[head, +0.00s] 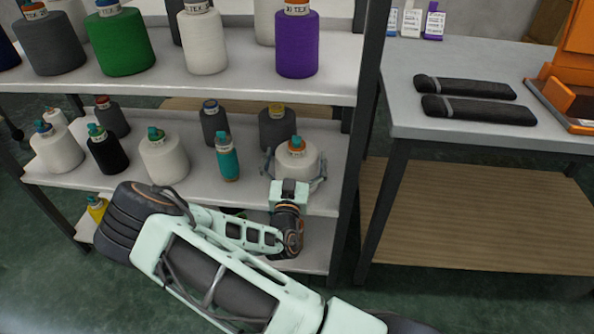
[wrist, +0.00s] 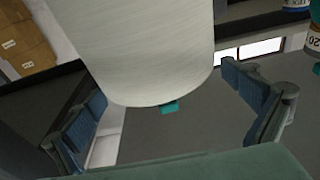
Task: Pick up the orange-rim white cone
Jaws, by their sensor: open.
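The orange-rim white cone (head: 297,160) stands on the middle shelf at its right end, close to the rack's post. Its orange rim shows at the top in the head view. My gripper (head: 294,172) is at this cone, with one finger on each side of it. In the wrist view a large white cone body (wrist: 145,50) fills the upper middle, between and beyond the blue-padded fingers (wrist: 168,118). The fingers are spread, with gaps to the cone on both sides. A small teal piece (wrist: 170,107) shows at the cone's lower edge.
A dark cone (head: 277,130) stands just behind, and a teal spool (head: 228,160) stands to the left. More cones fill the shelf further left. The upper shelf (head: 190,88) with a purple cone (head: 297,45) is above. The dark post (head: 362,110) is close on the right.

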